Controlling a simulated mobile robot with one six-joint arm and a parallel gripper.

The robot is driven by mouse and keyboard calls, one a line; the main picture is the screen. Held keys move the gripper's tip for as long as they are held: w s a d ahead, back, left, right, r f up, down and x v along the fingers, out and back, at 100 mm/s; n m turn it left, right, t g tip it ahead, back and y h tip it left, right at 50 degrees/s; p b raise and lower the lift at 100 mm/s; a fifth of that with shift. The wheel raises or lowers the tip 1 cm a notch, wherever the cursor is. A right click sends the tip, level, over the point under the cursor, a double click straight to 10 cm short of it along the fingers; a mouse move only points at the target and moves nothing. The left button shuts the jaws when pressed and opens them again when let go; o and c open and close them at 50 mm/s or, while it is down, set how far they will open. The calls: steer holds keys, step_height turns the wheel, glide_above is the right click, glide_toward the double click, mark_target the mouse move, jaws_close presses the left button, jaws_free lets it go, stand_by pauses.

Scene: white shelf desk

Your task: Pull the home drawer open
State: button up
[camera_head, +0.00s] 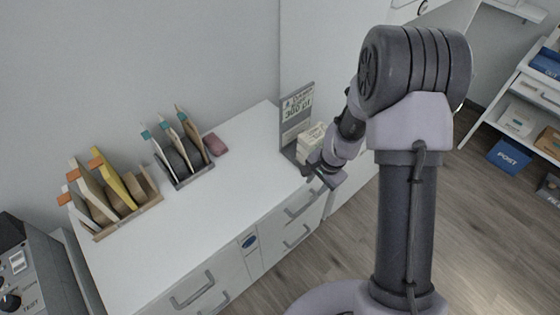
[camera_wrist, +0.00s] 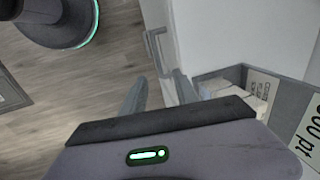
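The white desk (camera_head: 225,195) has drawer fronts along its front side, with grey bar handles. One handle (camera_head: 304,203) is at the upper right, with another handle (camera_head: 297,238) below it. More handles (camera_head: 193,290) are at the lower left. I cannot read which drawer is the home one; all look shut. My gripper (camera_head: 322,177) is above the desk's right front corner, near the upper right handle but apart from it. In the wrist view its two fingers (camera_wrist: 160,88) are spread with nothing between them, and a handle (camera_wrist: 152,52) shows beyond them.
A grey holder with a printed card (camera_head: 297,105) and paper stacks (camera_head: 310,140) stands at the desk's right end, close to my gripper. Two file racks (camera_head: 128,215) (camera_head: 186,175) and a dark red block (camera_head: 216,144) stand further left. Wooden floor in front is clear.

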mark_target(306, 207)
steer(key=f+b, duration=0.2)
steer(key=f, duration=0.3)
steer(key=w+f+b, duration=0.1)
steer(key=f+b, duration=0.2)
steer(key=f, duration=0.3)
steer(key=a+f+b, duration=0.1)
steer(key=f+b, duration=0.1)
steer(key=f, duration=0.3)
steer(key=shift+w+f+b, duration=0.15)
steer(key=shift+w+b, duration=0.2)
steer(key=shift+b, duration=0.05)
steer(key=shift+w+a+f, duration=0.15)
steer(key=shift+f, duration=0.35)
jaws_close()
